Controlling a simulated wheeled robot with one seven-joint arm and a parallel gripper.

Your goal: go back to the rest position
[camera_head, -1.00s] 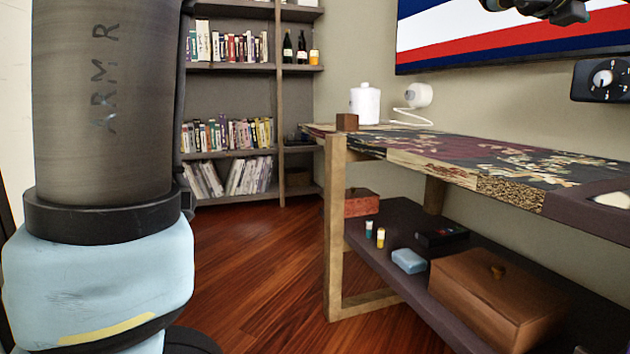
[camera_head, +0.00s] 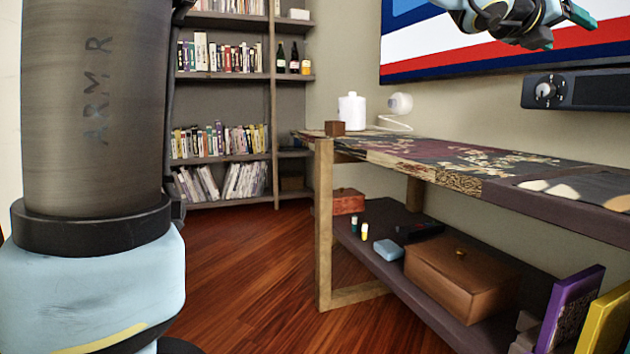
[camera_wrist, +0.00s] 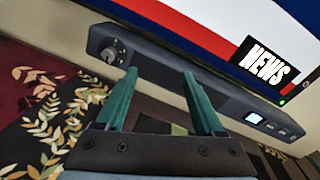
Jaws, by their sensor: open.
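My gripper shows in the wrist view (camera_wrist: 158,98) with its two green fingers apart and nothing between them. My arm's thick grey and light blue links fill the left side of the head view. No object is held.
A patterned table (camera_head: 440,158) runs along the wall, its far end bearing a white canister (camera_head: 351,112) and brown cube (camera_head: 335,128). A soundbar (camera_head: 590,91) hangs under the screen (camera_head: 500,55). The lower shelf holds a wooden box (camera_head: 462,275). Red-brown floor (camera_head: 250,265) is clear.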

